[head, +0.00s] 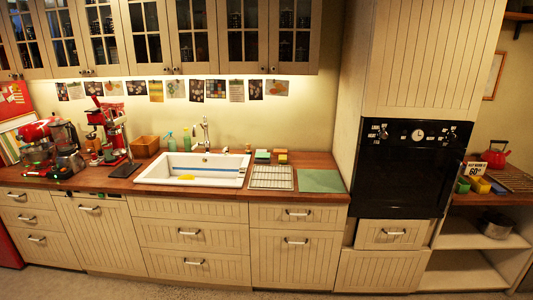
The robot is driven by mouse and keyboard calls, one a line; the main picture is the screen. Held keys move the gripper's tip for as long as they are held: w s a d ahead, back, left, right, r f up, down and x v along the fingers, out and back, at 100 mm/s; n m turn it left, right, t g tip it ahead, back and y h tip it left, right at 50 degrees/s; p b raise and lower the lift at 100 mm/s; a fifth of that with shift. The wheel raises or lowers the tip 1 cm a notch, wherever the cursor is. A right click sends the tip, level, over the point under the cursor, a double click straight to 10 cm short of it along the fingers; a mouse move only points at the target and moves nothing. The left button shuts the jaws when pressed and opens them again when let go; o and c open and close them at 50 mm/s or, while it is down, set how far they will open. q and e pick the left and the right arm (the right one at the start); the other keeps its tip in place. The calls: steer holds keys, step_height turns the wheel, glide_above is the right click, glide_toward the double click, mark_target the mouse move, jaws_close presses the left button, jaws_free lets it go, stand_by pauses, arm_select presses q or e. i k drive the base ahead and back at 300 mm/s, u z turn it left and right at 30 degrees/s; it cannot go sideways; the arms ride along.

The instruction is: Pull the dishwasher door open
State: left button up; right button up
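The dishwasher door (100,240) is a cream, grooved panel in the row of lower cabinets, left of the sink. It looks upright and shut, with its front about level with the cabinets beside it. A light metal bar handle (90,208) sits near its top. A narrow dark strip (88,194) with small markings runs above the panel, just under the worktop. Neither of my grippers shows in the head view, and nothing touches the handle.
Drawers stand on both sides of the door. The wooden worktop (110,184) above carries a white sink (195,169), a red coffee machine (108,130) and a blender (66,145). A black oven (408,165) is at the right. The visible floor in front is clear.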

mark_target(101, 232)
steer(key=z, duration=0.15)
steer(key=i, duration=1.95)
steer(key=u, duration=0.85)
steer(key=i, duration=1.55)
steer(key=u, duration=0.75)
